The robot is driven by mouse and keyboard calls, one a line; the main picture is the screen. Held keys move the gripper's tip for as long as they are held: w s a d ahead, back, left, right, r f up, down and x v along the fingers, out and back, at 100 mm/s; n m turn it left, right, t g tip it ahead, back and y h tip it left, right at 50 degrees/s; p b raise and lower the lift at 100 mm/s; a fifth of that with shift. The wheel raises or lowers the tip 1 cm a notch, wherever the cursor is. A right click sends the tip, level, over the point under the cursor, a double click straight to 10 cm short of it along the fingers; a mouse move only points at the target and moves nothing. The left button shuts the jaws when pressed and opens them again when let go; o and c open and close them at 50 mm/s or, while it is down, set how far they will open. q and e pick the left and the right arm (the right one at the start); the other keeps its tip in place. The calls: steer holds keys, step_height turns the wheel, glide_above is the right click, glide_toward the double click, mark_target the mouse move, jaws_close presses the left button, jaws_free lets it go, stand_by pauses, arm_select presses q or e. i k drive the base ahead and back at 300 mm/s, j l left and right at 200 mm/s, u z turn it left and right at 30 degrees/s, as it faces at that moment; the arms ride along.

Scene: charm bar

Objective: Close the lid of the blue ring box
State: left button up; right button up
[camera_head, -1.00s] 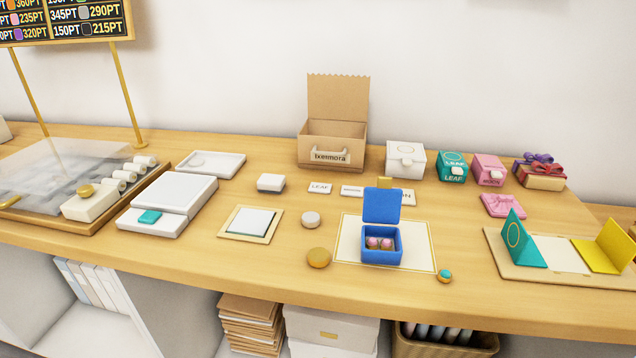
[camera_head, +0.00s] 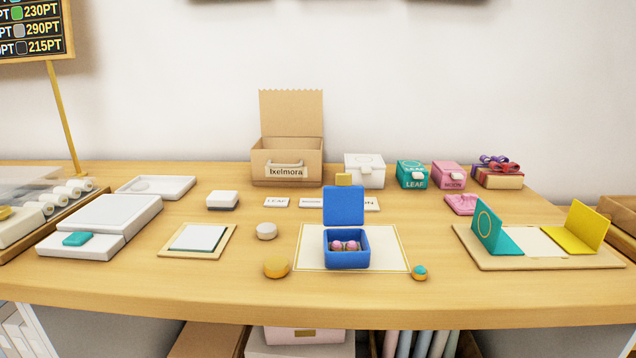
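The blue ring box (camera_head: 347,257) stands on a cream mat with a gold border (camera_head: 309,262) near the middle front of the counter. Its blue lid (camera_head: 344,206) is open and stands upright at the back of the box. Two small pink-topped pieces (camera_head: 345,246) sit inside the box. Neither of my grippers is in view.
A gold disc (camera_head: 276,267), a white round piece (camera_head: 266,231) and a teal-and-orange ball (camera_head: 419,272) lie near the mat. A board with teal and yellow panels (camera_head: 540,263) stands right. A cardboard box (camera_head: 287,170) and small boxes stand behind.

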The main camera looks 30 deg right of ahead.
mark_target(343, 201)
steer(key=z, duration=1)
